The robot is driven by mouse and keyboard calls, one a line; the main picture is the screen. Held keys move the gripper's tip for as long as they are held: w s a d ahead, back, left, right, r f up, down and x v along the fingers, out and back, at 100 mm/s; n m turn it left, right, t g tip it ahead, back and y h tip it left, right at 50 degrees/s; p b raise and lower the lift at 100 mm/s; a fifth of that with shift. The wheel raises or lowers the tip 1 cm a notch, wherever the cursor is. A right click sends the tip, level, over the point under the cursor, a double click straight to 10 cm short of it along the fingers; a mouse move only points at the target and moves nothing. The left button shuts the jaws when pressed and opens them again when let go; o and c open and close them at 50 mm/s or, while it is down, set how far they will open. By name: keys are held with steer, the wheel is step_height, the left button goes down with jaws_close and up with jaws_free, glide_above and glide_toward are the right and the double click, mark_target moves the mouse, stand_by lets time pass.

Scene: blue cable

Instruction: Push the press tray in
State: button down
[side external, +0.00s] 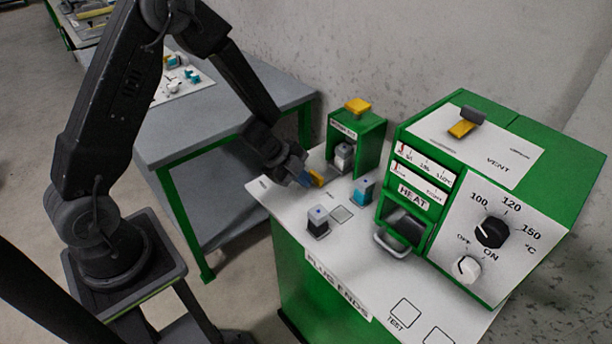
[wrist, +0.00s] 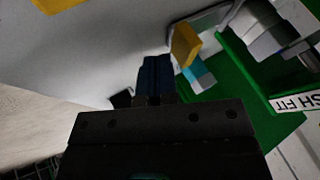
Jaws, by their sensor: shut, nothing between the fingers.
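The small green press (side external: 371,144) stands at the back of the white worktop, with a yellow piece on top and a grey metallic part (side external: 344,157) in its opening. In front of it, a yellow tab (side external: 316,178) appears to be the tray's end; the tray itself is mostly hidden. In the wrist view the yellow tab (wrist: 186,44) stands beside a teal piece (wrist: 200,76) and the press's green body (wrist: 250,90). My gripper (side external: 306,178) is shut and empty, low by the tab. Its dark blue fingertips (wrist: 155,70) lie close beside the tab; I cannot tell whether they touch.
A green heater box (side external: 480,190) with dials stands at the right. A teal block (side external: 363,190) and a grey block (side external: 318,222) stand on the worktop (side external: 350,255) in front of the press. A grey table (side external: 225,120) is behind my arm.

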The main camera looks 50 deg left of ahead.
mark_target(329, 179)
steer(key=shift+w, duration=0.6)
steer(key=shift+w+r, duration=0.1)
steer(key=shift+w, duration=2)
